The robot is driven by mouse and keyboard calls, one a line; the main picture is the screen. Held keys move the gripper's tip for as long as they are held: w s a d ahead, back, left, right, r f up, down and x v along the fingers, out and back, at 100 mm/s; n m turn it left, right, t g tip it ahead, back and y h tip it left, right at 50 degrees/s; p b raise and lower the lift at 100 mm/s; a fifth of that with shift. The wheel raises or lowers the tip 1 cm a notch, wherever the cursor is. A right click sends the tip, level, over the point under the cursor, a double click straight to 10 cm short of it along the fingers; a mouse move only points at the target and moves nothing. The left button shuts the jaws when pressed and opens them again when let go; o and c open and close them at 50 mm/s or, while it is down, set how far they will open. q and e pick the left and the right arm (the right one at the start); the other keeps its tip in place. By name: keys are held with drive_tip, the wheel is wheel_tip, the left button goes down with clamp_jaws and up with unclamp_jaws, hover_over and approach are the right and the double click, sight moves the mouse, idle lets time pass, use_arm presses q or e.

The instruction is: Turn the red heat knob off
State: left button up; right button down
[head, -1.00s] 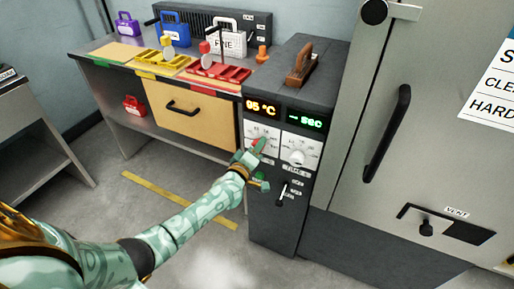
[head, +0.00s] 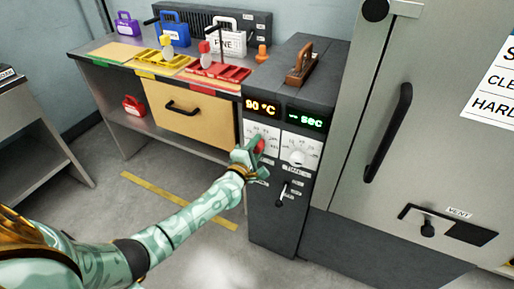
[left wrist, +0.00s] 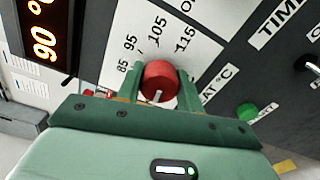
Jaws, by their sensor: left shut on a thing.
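The red heat knob (left wrist: 159,80) sits on a white dial plate (left wrist: 128,42) marked 85, 95, 105 and 115 in the left wrist view. In the head view the knob (head: 259,146) shows at the end of my left gripper (head: 250,152). In the left wrist view the two green fingers of my left gripper (left wrist: 160,84) are on either side of the knob, shut on it. The orange display (head: 262,107) above reads 90 °C. It also shows in the left wrist view (left wrist: 43,42). My right gripper is not in view.
A white time dial (head: 297,157) and a green "SEC" display (head: 306,119) are right of the heat dial. A lever (head: 282,196) is below. A grey door with a black handle (head: 388,134) stands right; a bench with colored trays (head: 219,71) stands left.

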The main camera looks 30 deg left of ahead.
use_arm(q)
drive_tip(key=shift+f, duration=0.15)
idle(0.4)
drive_tip(key=o, duration=1)
drive_tip(key=shift+s, duration=0.15)
drive_tip(key=shift+s, duration=0.3)
drive_tip(key=s+d+p, duration=0.1)
drive_tip(key=s+p, duration=0.3)
drive_tip(key=s, duration=1.1)
drive_tip(key=shift+s+d, duration=0.15)
drive_tip(key=shift+s, duration=0.1)
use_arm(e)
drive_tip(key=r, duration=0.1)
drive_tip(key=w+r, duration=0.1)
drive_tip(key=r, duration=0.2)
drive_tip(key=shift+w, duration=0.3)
